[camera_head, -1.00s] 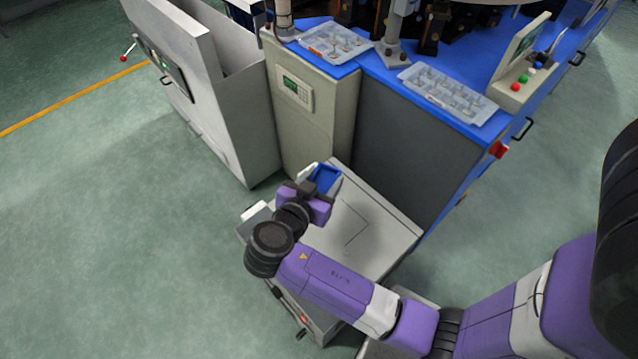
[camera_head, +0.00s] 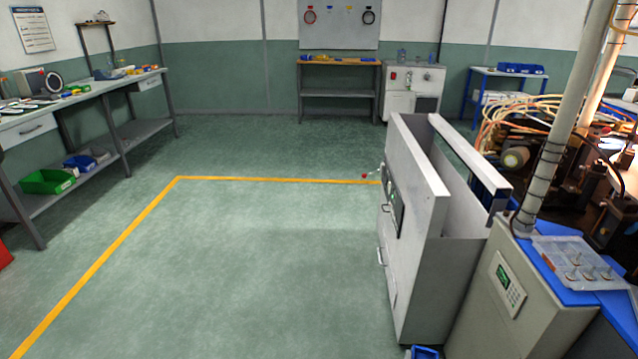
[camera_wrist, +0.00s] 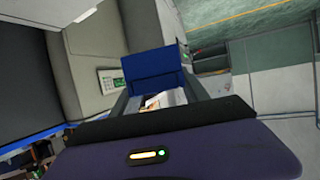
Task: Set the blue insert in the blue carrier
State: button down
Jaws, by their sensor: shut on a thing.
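My gripper (camera_wrist: 158,95) is shut on a blue open-topped piece (camera_wrist: 152,70), which I take to be the blue insert. The piece stands out beyond the two fingers in the wrist view. Something whitish with an orange patch shows between the fingers, too small to name. In the head view only the top of the blue piece (camera_head: 425,352) shows at the bottom edge; my gripper is out of that frame. I cannot pick out the blue carrier for sure.
A tall grey open-topped cabinet (camera_head: 408,215) stands left of the beige keypad cabinet (camera_head: 515,300). A clear tray of parts (camera_head: 580,264) lies on the blue machine top. Blue bins sit on a far table (camera_head: 478,100) and a left bench shelf. The floor between is clear.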

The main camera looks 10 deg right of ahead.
jog(key=s+a+n+t+y+p, duration=0.2)
jog(key=a+n+y, duration=0.4)
jog(key=a, duration=0.4)
jog(key=shift+s+a+r+n+y+p, duration=0.15)
jog(key=shift+s+a+n+y+p, duration=0.2)
jog(key=shift+s+y+p, duration=0.45)
